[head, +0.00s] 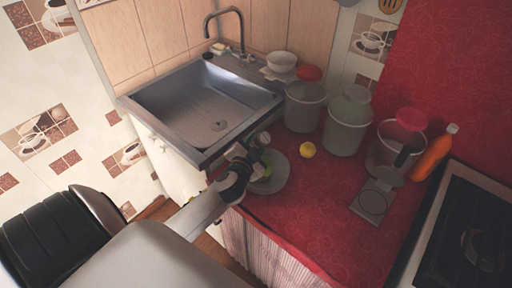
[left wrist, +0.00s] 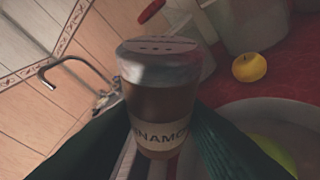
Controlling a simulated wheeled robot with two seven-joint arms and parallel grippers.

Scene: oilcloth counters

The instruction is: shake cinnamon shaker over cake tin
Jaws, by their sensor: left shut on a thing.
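My left gripper (head: 254,160) is over the near left part of the red counter, beside the sink corner. It is shut on the cinnamon shaker (left wrist: 160,97), a brown cup-shaped jar with a pale slotted lid and a label partly reading "CINNAMON". Its pale lid (head: 264,138) shows small in the head view. The round grey cake tin (head: 281,184) sits on the counter just right of the gripper, partly hidden by it. The tin's rim (left wrist: 290,106) shows at the right in the left wrist view, with something yellow-green inside. My right gripper is not in view.
A yellow fruit (head: 307,150) lies right of the tin. A kitchen scale (head: 373,202), an orange bottle (head: 434,153) and a dark stove (head: 470,240) are at right. The sink (head: 205,105) is at left.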

